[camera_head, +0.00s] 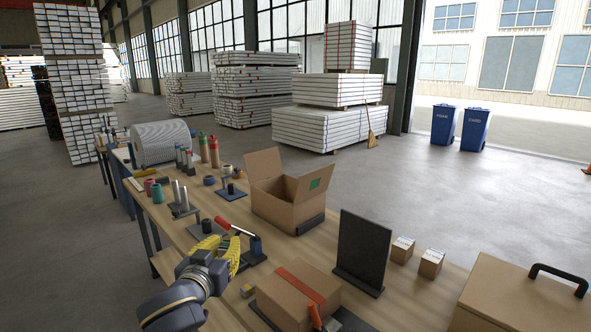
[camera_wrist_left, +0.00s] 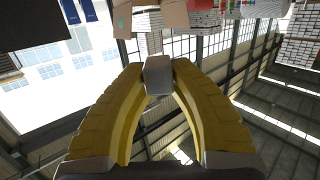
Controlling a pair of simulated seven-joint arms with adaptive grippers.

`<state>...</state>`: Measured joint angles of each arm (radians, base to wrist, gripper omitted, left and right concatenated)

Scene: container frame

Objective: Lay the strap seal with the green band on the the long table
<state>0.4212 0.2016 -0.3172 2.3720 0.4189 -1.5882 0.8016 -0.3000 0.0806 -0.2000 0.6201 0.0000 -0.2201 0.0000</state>
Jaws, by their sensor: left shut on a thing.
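My left gripper (camera_head: 222,246) is in the lower left of the head view, above the long table (camera_head: 400,305). Its yellow fingers also show in the left wrist view (camera_wrist_left: 158,82), shut on a small grey block-like piece (camera_wrist_left: 158,76). The piece has a pale upper part and juts out between the fingertips. No green band shows on it, so I cannot tell for sure that it is the strap seal. In the head view the fingers hide it. My right gripper is not in view.
An open carton (camera_head: 285,205), a dark upright panel (camera_head: 362,250), a strapped box (camera_head: 298,292) and two small boxes (camera_head: 431,263) stand on the table. A red-handled tool (camera_head: 235,227) is close by the left gripper. Bare wood shows at the right front.

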